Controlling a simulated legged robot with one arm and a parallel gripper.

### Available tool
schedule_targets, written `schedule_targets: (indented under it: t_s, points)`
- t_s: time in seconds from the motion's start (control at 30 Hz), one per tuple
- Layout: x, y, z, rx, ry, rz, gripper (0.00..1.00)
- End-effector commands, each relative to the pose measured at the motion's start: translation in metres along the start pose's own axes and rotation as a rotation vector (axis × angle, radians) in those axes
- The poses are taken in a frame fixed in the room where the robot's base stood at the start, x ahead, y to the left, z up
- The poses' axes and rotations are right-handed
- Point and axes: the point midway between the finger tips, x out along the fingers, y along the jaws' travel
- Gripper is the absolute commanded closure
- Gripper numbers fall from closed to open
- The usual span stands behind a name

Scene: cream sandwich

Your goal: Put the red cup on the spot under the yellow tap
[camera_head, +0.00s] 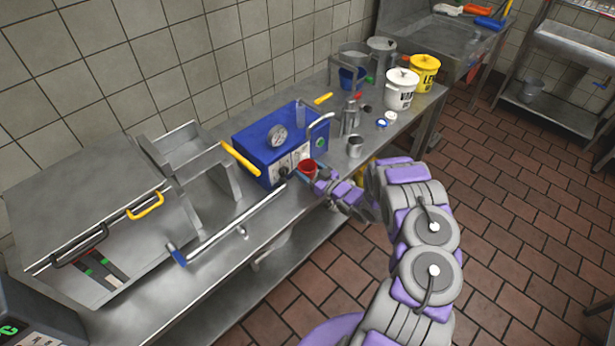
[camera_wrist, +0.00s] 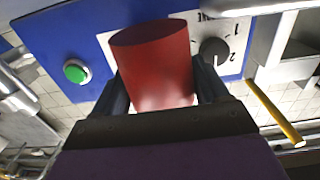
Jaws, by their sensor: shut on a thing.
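The red cup (camera_head: 307,168) is in front of the blue machine on the steel counter in the head view. My gripper (camera_head: 318,179) is shut on it. In the wrist view the red cup (camera_wrist: 155,66) fills the space between the two dark fingers of my gripper (camera_wrist: 163,90). The blue machine (camera_head: 252,145) has a round gauge, a green button and a dial on a white panel.
A metal cup (camera_head: 355,147) and a moka pot (camera_head: 350,117) stand right of the machine. White (camera_head: 401,90) and yellow (camera_head: 425,72) canisters stand farther right. A long steel bar (camera_head: 235,225) with a blue end lies along the counter left of the cup.

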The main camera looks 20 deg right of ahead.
Motion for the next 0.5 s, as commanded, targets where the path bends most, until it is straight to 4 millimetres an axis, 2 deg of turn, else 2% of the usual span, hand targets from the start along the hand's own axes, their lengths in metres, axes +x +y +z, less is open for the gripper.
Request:
schedule_targets:
  t_s: [0.07, 0.3, 0.5]
  points:
    - [0.004, 0.003, 0.001, -0.001, 0.001, 0.001, 0.6]
    - [0.003, 0.0, 0.035, 0.002, -0.003, 0.0, 0.6]
    - [0.003, 0.0, 0.036, -0.002, -0.003, -0.001, 0.6]
